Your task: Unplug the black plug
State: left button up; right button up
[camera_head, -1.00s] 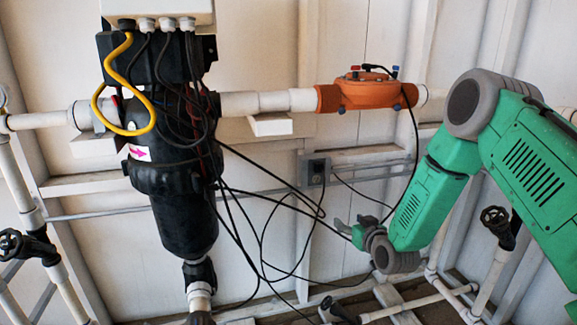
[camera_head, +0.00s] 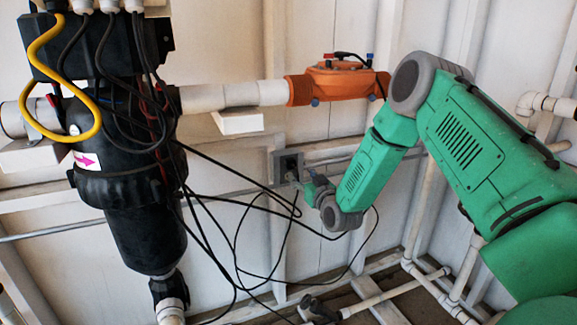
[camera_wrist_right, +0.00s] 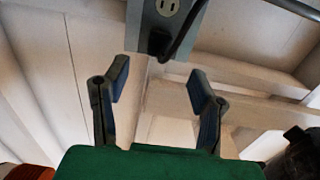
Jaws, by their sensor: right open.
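The black plug (camera_wrist_right: 159,42) sits in the lower part of a grey outlet box (camera_wrist_right: 148,15) in the right wrist view, with a black cord running up to the right from it. An empty socket (camera_wrist_right: 167,6) shows above it. In the head view the outlet box (camera_head: 277,168) is on the wall, and the plug cannot be made out clearly. My right gripper (camera_wrist_right: 158,84) is open and empty, its two fingertips spread below the plug and apart from it. In the head view my right gripper (camera_head: 303,184) is just right of and below the box. My left gripper is out of view.
A black reactor vessel (camera_head: 145,235) with a yellow cable (camera_head: 46,95) stands at left. Several black cables (camera_head: 205,225) hang between it and the outlet area. A white pipe (camera_head: 225,96) leads to an orange fitting (camera_head: 335,82) above. White wooden framing (camera_head: 340,148) lines the wall.

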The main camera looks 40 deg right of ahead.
aim_at(292, 165)
jog(key=b+x, duration=0.2)
jog(key=x, duration=0.1)
jog(key=b+x, duration=0.2)
jog(key=x, duration=0.2)
jog(key=shift+f, duration=0.25)
jog(key=shift+b+x, duration=0.35)
jog(key=shift+x, duration=0.65)
jog(key=shift+r, duration=0.15)
jog(key=shift+s, duration=0.1)
grip_shut()
jog(key=shift+p+v, duration=1.2)
jog(key=shift+v, duration=0.3)
jog(key=shift+p+v, duration=0.8)
jog(key=shift+v, duration=0.7)
